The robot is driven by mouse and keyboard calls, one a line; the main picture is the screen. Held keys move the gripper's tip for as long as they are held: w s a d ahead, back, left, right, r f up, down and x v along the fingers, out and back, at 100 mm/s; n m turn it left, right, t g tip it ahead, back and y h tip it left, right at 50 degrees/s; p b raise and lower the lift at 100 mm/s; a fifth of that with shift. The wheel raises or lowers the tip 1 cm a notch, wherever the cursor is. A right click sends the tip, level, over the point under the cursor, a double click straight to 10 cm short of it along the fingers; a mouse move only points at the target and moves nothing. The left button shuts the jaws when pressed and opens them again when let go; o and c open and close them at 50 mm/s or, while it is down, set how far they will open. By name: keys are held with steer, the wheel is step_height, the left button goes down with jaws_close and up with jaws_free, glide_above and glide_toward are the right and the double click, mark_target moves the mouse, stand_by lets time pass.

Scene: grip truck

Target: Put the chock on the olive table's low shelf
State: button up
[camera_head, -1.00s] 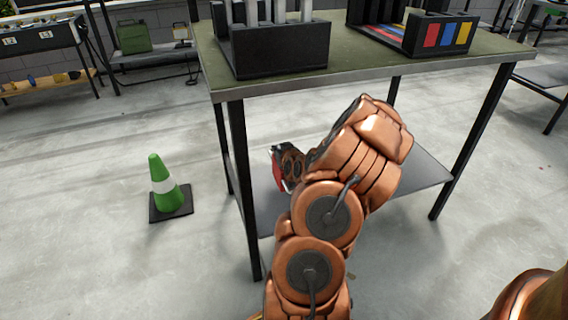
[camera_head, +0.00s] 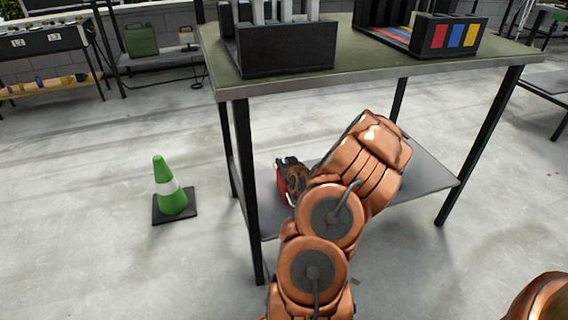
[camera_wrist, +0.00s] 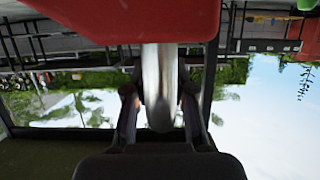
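The olive table (camera_head: 300,88) stands ahead, with its grey low shelf (camera_head: 422,183) between dark legs. The red chock (camera_head: 281,187) shows in the head view at the far end of my arm, just right of the near left leg and over the left part of the low shelf. In the wrist view the red chock (camera_wrist: 130,20) fills the top, and a silvery bar runs from it between my fingers. My gripper (camera_wrist: 160,105) appears shut on this bar. In the head view my gripper (camera_head: 290,170) is partly hidden by my arm. Whether the chock touches the shelf cannot be told.
A black rack (camera_head: 280,50) and a bin with coloured panels (camera_head: 440,35) stand on the tabletop. A green cone (camera_head: 170,190) stands on the floor left of the table. The right part of the low shelf looks bare.

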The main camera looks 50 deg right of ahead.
steer(key=shift+o, duration=1)
steer(key=p+v, duration=0.2)
steer(key=v, duration=0.4)
steer(key=shift+s+a+r, duration=0.1)
steer(key=shift+s+r, duration=0.1)
steer(key=p+v, duration=0.3)
steer(key=p, duration=0.3)
steer(key=shift+s+r+p, duration=0.1)
steer(key=shift+p, duration=0.25)
steer(key=shift+s+p, duration=0.1)
steer(key=shift+p, duration=0.3)
steer(key=p+v, duration=0.2)
steer(key=p, duration=0.4)
